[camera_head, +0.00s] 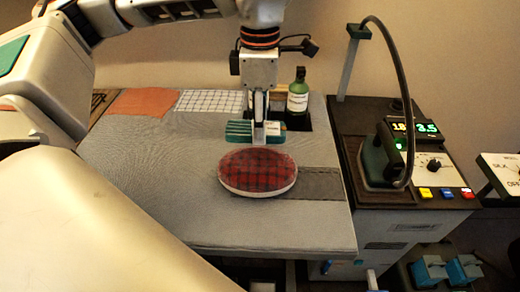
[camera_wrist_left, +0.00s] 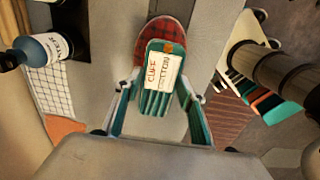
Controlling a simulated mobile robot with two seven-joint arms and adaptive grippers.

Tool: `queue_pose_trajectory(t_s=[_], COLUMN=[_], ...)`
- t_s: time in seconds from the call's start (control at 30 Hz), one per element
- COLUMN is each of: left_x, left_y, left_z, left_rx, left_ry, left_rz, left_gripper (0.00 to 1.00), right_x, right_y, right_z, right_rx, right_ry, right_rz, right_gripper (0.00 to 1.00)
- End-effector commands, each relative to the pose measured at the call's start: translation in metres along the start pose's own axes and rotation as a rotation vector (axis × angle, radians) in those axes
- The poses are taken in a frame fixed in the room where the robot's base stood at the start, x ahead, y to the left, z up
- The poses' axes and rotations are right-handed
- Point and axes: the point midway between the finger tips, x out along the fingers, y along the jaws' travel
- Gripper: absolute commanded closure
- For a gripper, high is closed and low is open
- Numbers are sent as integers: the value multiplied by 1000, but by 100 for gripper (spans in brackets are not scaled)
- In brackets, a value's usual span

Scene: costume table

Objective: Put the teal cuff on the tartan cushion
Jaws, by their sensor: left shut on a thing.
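My left gripper (camera_head: 262,130) is shut on the teal cuff (camera_head: 238,131), just beyond the far edge of the tartan cushion. The cuff is ribbed and bears a white tag, seen in the left wrist view (camera_wrist_left: 160,78) between the two fingers. The red tartan cushion (camera_head: 258,170) is round with a pale rim and lies on the grey table. In the left wrist view the cuff hides part of the cushion (camera_wrist_left: 168,27). My right gripper is not in view.
A dark green bottle (camera_head: 298,98) stands behind the gripper to the right. An orange cloth (camera_head: 142,102) and a white checked cloth (camera_head: 210,100) lie at the back left. A control unit (camera_head: 425,170) with lit digits stands right of the table (camera_head: 170,180). Table left of the cushion is clear.

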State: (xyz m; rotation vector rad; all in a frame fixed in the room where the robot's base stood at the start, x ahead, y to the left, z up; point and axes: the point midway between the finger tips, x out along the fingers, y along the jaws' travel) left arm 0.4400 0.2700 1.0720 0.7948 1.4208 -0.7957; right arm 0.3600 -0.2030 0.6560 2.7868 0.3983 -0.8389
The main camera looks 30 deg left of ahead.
Motion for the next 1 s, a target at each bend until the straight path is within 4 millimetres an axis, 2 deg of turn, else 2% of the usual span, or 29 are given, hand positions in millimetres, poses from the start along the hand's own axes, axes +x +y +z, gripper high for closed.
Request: queue_pose_trajectory(t_s=[0.03, 0.1, 0.37, 0.63, 1.0], left_x=[12, 23, 41, 76, 82], left_y=[0, -1, 0, 0, 0], left_z=[-1, -1, 0, 0, 0], left_rx=[0, 1, 0, 0, 0], left_ry=[3, 3, 0, 2, 0], left_rz=[-3, -4, 0, -2, 0], left_gripper=[80, 80, 80, 80, 80], right_x=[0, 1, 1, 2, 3], right_y=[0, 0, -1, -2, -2], right_z=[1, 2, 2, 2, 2], right_rx=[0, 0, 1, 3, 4], right_ry=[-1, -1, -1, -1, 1], right_rz=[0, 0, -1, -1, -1], right_gripper=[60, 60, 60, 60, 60])
